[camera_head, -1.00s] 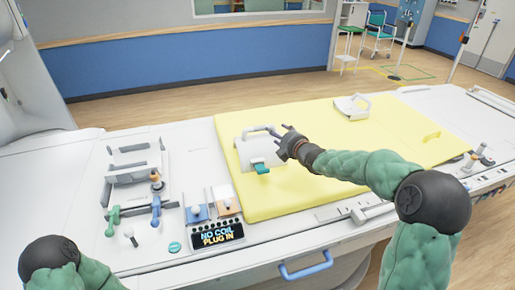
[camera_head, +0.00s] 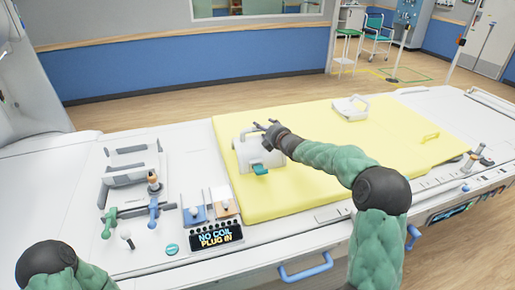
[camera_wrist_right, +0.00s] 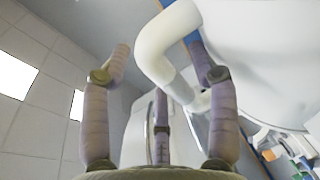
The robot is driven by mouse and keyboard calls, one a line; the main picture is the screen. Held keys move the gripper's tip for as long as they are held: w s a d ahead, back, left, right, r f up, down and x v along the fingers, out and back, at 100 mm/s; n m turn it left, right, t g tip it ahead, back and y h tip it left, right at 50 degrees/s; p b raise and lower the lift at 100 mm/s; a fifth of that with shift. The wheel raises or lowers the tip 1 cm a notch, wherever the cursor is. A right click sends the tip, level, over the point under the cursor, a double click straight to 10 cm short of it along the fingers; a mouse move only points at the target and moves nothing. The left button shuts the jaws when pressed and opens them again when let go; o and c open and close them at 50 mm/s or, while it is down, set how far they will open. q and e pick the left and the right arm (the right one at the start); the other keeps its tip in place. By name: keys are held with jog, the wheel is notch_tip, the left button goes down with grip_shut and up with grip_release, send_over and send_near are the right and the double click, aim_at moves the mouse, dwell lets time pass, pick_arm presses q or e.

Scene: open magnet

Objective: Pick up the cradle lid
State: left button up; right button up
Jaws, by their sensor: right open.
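A white piece with a raised loop handle and a green tab, which I take as the cradle lid (camera_head: 245,157), stands on the yellow mat (camera_head: 310,195). My right gripper (camera_head: 264,127) is at the top of this piece, close to its handle, and hides part of it. In the right wrist view the open fingers (camera_wrist_right: 160,75) spread to either side of a curved white handle (camera_wrist_right: 157,45). Whether any finger touches it I cannot tell. Of my left arm only a part shows at the bottom left; its gripper is out of view.
A second white piece with a handle (camera_head: 351,108) lies on the mat's far side. The mat's right half is mostly clear.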

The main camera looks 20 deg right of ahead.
jog(key=shift+w+a, duration=0.1)
jog(key=shift+w, duration=0.2)
grip_shut()
jog(key=shift+r, duration=0.15)
